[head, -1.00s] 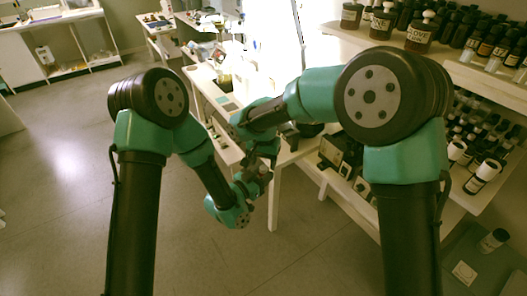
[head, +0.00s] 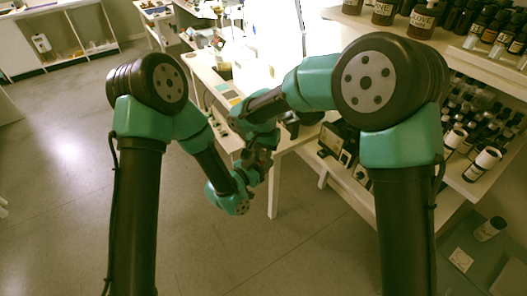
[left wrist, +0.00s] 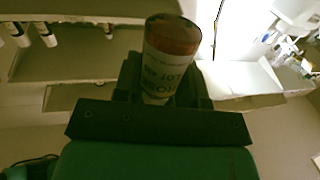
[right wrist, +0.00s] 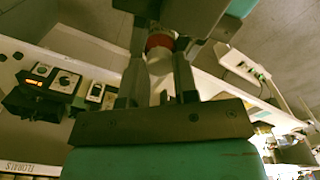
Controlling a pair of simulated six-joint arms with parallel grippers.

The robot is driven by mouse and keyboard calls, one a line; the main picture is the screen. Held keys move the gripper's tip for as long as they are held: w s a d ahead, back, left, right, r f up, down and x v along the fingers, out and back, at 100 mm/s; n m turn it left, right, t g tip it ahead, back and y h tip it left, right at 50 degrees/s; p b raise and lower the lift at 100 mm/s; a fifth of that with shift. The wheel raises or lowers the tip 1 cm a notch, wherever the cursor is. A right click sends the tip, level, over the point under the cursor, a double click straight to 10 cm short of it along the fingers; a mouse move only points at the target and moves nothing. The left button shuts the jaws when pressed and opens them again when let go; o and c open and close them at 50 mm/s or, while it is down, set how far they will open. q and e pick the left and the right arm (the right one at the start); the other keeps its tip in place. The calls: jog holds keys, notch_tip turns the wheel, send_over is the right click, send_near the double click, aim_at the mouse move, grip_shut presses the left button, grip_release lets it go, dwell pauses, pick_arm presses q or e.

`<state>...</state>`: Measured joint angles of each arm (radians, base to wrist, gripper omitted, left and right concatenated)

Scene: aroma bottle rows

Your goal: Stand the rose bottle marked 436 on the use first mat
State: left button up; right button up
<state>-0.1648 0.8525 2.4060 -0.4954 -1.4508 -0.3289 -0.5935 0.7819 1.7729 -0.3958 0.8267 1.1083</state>
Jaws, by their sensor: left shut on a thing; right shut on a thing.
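A small bottle (left wrist: 170,62) with a reddish-brown top part and a pale printed label stands between my left gripper's fingers (left wrist: 160,88) in the left wrist view. Its label print is upside down there; I read "LOT" but not the number surely. In the right wrist view the bottle (right wrist: 160,42) shows a red band between the fingers of my right gripper (right wrist: 160,68), with dark parts of the other gripper just beyond. Both grippers are shut on this one bottle. In the head view the grippers meet in front of the white table, and the bottle is mostly hidden. I cannot identify the use first mat.
A white table (head: 283,150) with small coloured patches (head: 232,100) lies beyond my grippers. Shelves of dark bottles (head: 424,20) stand at the right, with more bottles (head: 481,162) lower down. Small devices (right wrist: 48,85) sit on a shelf. Open floor lies left.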

pick_arm(q)
jog(key=o, duration=1.1)
jog(key=s+a+f+n+g+y, duration=0.25)
jog(key=s+a+f, duration=0.2)
jog(key=f, duration=0.35)
jog(key=s+a+f+n+g+y, duration=0.25)
jog(key=a+f+g, duration=0.2)
jog(key=f, duration=0.25)
jog(key=s+a+f+n+g+y, duration=0.1)
jog(key=s+a+f+g, duration=0.1)
jog(key=s, duration=0.3)
jog(key=s+a+f+n+g, duration=0.2)
jog(key=s+a+f, duration=0.1)
jog(key=s, duration=0.1)
jog(key=s+a+f+n+g+y, duration=0.1)
jog(key=s+a+f+g, duration=0.1)
jog(key=s, duration=0.3)
jog(key=shift+s+a+f+n+y, duration=0.15)
jog(key=shift+s+a+n+y, duration=0.15)
jog(key=shift+a+n, duration=0.15)
